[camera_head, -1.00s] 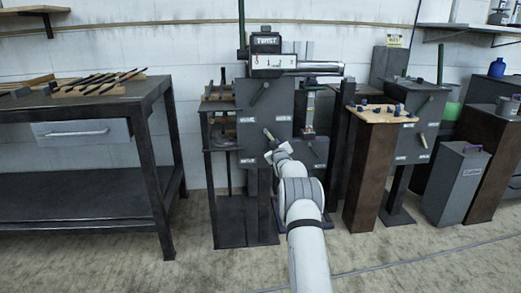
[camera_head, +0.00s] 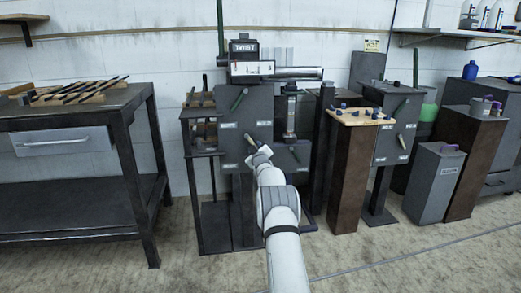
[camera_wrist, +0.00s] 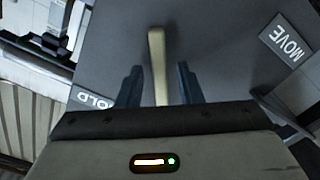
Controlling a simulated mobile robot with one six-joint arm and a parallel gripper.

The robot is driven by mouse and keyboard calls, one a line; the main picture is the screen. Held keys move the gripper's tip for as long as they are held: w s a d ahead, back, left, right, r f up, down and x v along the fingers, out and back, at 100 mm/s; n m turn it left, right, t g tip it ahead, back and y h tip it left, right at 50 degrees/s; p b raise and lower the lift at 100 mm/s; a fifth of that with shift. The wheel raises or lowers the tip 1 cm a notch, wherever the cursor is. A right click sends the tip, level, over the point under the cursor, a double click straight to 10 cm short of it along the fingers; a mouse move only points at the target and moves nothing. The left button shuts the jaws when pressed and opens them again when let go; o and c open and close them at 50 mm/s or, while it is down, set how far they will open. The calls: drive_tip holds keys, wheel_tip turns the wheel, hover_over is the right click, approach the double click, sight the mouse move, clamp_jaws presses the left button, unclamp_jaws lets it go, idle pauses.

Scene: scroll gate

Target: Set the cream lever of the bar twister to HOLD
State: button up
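In the wrist view, the cream lever (camera_wrist: 157,55) points between the two dark fingers of my gripper (camera_wrist: 160,88). The fingers are open, one on each side, with a gap to the lever on both sides. The HOLD label (camera_wrist: 92,98) is at lower left, partly hidden, and the MOVE label (camera_wrist: 287,40) at upper right.
A green lever (camera_head: 238,99) is higher on the same panel. A brown pedestal with a wooden top (camera_head: 361,117) and a second lever panel (camera_head: 393,140) stand to the right. A dark workbench (camera_head: 75,113) is at left. Floor in front is clear.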

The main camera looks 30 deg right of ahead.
drive_tip(key=shift+o, duration=0.2)
drive_tip(key=shift+s+d, duration=0.1)
drive_tip(key=p+v, duration=0.2)
drive_tip(key=v, duration=0.5)
drive_tip(key=shift+s, duration=0.4)
idle(0.4)
